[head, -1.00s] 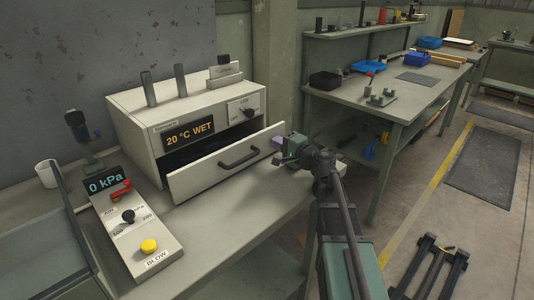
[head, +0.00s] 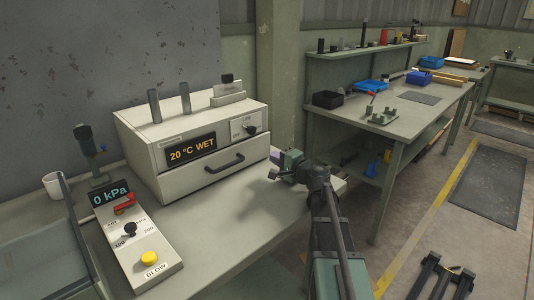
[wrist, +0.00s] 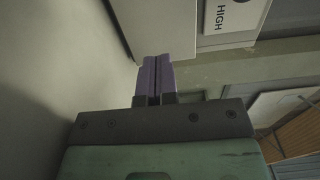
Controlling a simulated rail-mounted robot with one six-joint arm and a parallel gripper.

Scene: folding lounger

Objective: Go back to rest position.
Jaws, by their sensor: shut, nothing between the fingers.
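My gripper (wrist: 157,58) has purple fingers that are together with nothing between them in the wrist view. In the head view, the end of my arm is at the right front corner of the white oven-like box (head: 130,132), and the fingers are mostly hidden there. The box's drawer (head: 205,177) is shut, with its front flush and a dark handle (head: 225,162) on it. My gripper is apart from the handle, to its right. In the wrist view, the fingertips are close to a pale box edge beside a "HIGH" label (wrist: 221,16).
A control panel with a yellow BLOW button (head: 149,258) and a "0 kPa" display (head: 111,193) lies left on the grey bench (head: 225,225). The box's display (head: 192,148) reads "20 °C WET". A second bench (head: 440,112) with blue bins stands right. The bench's front middle is clear.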

